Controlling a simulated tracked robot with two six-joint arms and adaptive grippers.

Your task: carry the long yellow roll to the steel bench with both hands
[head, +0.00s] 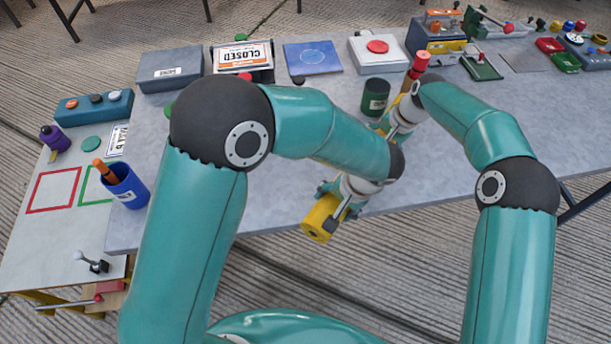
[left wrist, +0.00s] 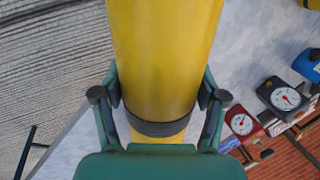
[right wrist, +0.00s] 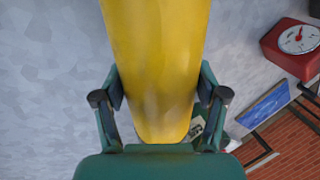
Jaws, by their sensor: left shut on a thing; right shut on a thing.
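The long yellow roll (head: 320,219) lies slantwise in the head view, its near end past the front edge of the grey steel bench (head: 285,195). My left gripper (head: 340,198) is shut on the roll near that end. In the left wrist view the roll (left wrist: 165,55) runs between the fingers, with a dark band on it. My right gripper (head: 393,125) is shut on the roll farther back, over the bench. The right wrist view shows the roll (right wrist: 155,65) between those fingers. My arms hide its middle. I cannot tell whether it touches the bench top.
A dark green can (head: 375,98) and a red-topped item (head: 420,63) stand close to the right gripper. A blue cup (head: 128,190) stands at the bench's left end. Boxes, a CLOSED sign (head: 243,58) and a red-button box (head: 378,52) line the back. Bare bench lies right of centre.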

